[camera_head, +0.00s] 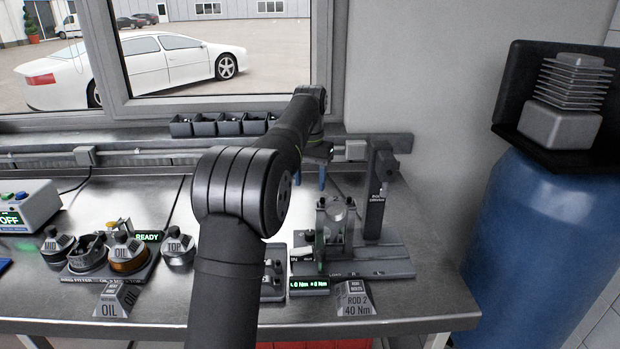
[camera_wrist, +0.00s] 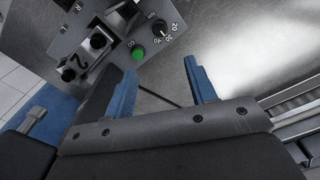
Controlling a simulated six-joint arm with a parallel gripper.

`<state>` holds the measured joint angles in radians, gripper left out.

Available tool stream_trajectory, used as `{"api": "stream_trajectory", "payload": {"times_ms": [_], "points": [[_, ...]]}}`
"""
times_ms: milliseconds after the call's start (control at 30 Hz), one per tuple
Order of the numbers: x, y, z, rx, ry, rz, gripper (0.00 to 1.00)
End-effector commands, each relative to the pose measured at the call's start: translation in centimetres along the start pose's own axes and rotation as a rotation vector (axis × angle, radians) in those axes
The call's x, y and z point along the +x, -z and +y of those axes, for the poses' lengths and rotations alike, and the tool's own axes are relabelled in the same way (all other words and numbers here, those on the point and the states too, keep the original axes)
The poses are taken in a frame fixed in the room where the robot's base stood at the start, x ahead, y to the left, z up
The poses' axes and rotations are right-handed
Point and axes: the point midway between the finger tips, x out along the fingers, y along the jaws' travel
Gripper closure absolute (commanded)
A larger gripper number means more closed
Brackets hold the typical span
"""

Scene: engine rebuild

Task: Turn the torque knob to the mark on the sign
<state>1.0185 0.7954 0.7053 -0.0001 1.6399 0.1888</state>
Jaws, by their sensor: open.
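The torque knob (camera_wrist: 158,27) is a small dark round knob in the wrist view, on a grey panel (camera_wrist: 85,32) with printed numbers around it. Its exact pointer setting is too small to read. A green button (camera_wrist: 138,53) sits beside it. The sign (camera_head: 354,300) reads "ROD 2 40 Nm" and stands at the bench front. A green-lit display (camera_head: 309,284) left of it shows Nm readings. My gripper (camera_wrist: 164,78) has two blue fingers, apart with nothing between them. The knob lies ahead of the fingertips, untouched. In the head view my gripper (camera_head: 312,178) hangs behind the rod fixture.
The rod fixture (camera_head: 335,225) and a dark post (camera_head: 377,190) stand near my gripper. Labelled oil and ring pots (camera_head: 128,252) and an oil sign (camera_head: 115,300) are at the left. A blue drum (camera_head: 530,250) stands right of the bench. Small bins (camera_head: 228,124) line the window sill.

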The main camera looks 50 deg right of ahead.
Motion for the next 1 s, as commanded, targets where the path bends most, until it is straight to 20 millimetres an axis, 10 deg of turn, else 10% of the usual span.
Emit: {"api": "stream_trajectory", "payload": {"times_ms": [367, 1000], "points": [[-0.19, -0.01, -0.01, -0.012, 0.000, 0.000, 0.49], [0.47, -0.32, -0.36, -0.584, -0.022, 0.004, 0.49]]}}
